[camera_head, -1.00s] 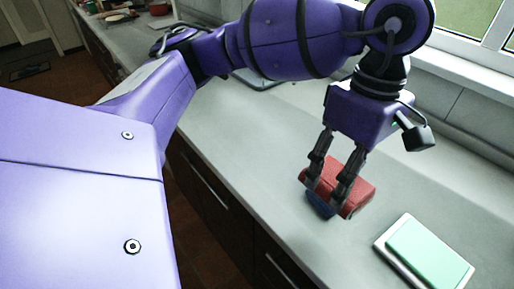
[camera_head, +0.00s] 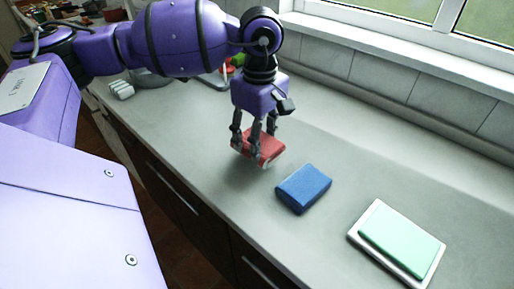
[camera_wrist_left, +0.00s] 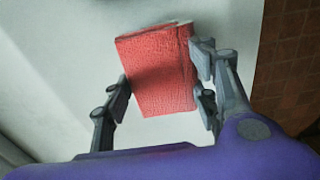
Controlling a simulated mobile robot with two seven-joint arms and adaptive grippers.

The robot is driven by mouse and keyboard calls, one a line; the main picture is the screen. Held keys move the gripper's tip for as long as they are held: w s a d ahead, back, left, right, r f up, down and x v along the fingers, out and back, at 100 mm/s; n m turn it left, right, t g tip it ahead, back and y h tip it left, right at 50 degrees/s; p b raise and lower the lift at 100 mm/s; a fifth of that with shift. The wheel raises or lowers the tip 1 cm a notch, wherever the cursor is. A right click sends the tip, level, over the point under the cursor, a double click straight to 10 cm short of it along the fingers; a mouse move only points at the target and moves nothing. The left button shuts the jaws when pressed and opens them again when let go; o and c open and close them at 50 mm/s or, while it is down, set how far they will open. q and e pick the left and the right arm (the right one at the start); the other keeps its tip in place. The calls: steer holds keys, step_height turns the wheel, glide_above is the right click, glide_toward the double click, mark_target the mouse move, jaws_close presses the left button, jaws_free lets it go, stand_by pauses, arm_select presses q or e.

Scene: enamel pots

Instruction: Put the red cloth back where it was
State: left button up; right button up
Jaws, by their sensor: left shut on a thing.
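The red cloth (camera_head: 263,146) is a folded block held between the fingers of my left gripper (camera_head: 254,143). It hangs tilted, and it looks to be above the grey worktop, left of a folded blue cloth (camera_head: 303,188). In the left wrist view the red cloth (camera_wrist_left: 158,70) fills the space between the fingers of the left gripper (camera_wrist_left: 162,90), which are shut on it. My right gripper is not in view.
A folded green cloth (camera_head: 402,242) lies on a white board (camera_head: 364,233) at the right. White rolls (camera_head: 121,89) and a few red and green items (camera_head: 234,63) stand farther back.

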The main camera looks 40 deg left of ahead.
arm_select(q)
steer(key=shift+w+a+f, duration=0.1)
steer(key=shift+a+f, duration=0.25)
steer(key=shift+f, duration=0.1)
step_height(320, 180, down, 3)
steer(key=shift+w+a+f, duration=0.1)
steer(key=shift+f, duration=0.1)
steer(key=o, duration=1.6)
steer(key=shift+r, duration=0.1)
step_height(320, 180, up, 12)
